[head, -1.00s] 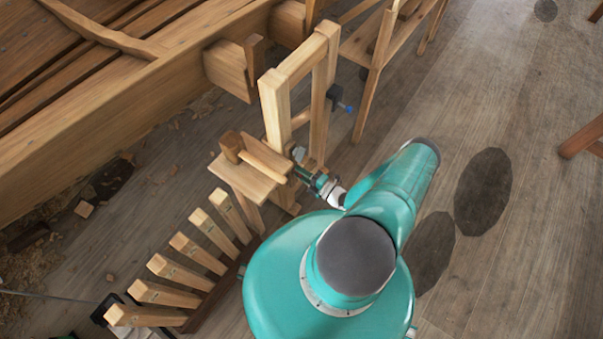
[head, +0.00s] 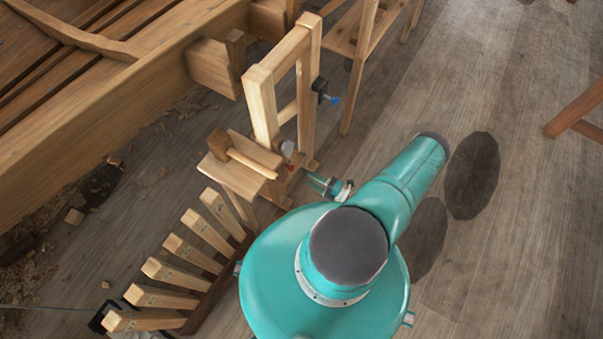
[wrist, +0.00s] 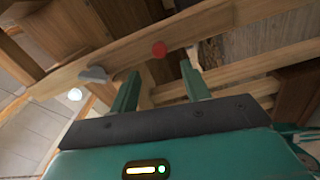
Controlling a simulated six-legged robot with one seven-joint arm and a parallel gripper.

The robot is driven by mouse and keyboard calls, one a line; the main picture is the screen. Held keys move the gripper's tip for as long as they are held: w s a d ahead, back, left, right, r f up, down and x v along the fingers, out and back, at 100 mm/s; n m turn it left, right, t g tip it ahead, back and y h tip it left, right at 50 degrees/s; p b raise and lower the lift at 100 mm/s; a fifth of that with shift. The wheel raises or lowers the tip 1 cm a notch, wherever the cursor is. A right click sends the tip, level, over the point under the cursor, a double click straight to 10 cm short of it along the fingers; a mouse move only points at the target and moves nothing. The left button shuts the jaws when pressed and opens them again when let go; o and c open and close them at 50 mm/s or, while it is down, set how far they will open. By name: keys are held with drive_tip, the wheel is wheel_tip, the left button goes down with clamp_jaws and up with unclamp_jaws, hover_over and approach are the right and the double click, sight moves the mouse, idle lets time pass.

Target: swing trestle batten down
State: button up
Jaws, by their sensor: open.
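The trestle (head: 262,108) is a tall pale wooden frame in the middle of the head view. Low on it are a red knob (head: 288,148) and a small grey piece. In the wrist view a long pale wooden bar (wrist: 215,27) runs slantwise, with the red knob (wrist: 159,50) and a grey winged piece (wrist: 93,75) on it. I cannot tell for sure whether this bar is the batten. My gripper (wrist: 160,80) is open and empty, its teal fingers pointing toward the bar. In the head view my gripper (head: 314,180) is just right of the knob, partly hidden by my arm.
A wooden mallet (head: 250,162) lies on a small stand (head: 222,172) left of the trestle. A rack of several wooden pieces (head: 190,250) is at lower left. A blue-tipped clamp (head: 322,92) sticks out from the trestle. The hull (head: 120,100) fills the upper left.

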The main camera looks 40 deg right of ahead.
drive_tip(key=shift+v, duration=1.8)
drive_tip(key=w+d+r+n+g+y, duration=0.2)
drive_tip(key=w+r+n+g+y, duration=0.15)
drive_tip(key=r+n, duration=0.5)
drive_tip(key=w+d+r+n+g+y, duration=0.1)
drive_tip(key=w+r+n+g+y, duration=0.3)
drive_tip(key=r+n, duration=0.4)
drive_tip(key=w+a+r+n+g+h, duration=0.1)
drive_tip(key=w+a+r+n+g, duration=0.2)
drive_tip(key=r, duration=0.4)
drive_tip(key=w+a+r+n+g+h, duration=0.1)
drive_tip(key=r+n+g+h, duration=0.1)
drive_tip(key=r+n, duration=0.35)
drive_tip(key=w+a+r+n+g+h, duration=0.1)
drive_tip(key=a+r+n+g, duration=0.2)
drive_tip(key=r, duration=0.4)
drive_tip(key=s+a+r+n+g+h, duration=0.1)
drive_tip(key=a+r+n+h, duration=0.2)
drive_tip(key=a+r+n, duration=0.4)
drive_tip(key=s+a+r+n+h, duration=0.1)
drive_tip(key=a+r+n+h, duration=0.25)
drive_tip(key=r, duration=0.55)
drive_tip(key=s+a+r+n+t+h, duration=0.3)
drive_tip(key=s+a+r+n+t, duration=0.2)
drive_tip(key=r+n, duration=0.7)
drive_tip(key=s+a+n, duration=0.1)
drive_tip(key=s+a, duration=0.1)
drive_tip(key=s, duration=0.2)
drive_tip(key=shift+s, duration=0.35)
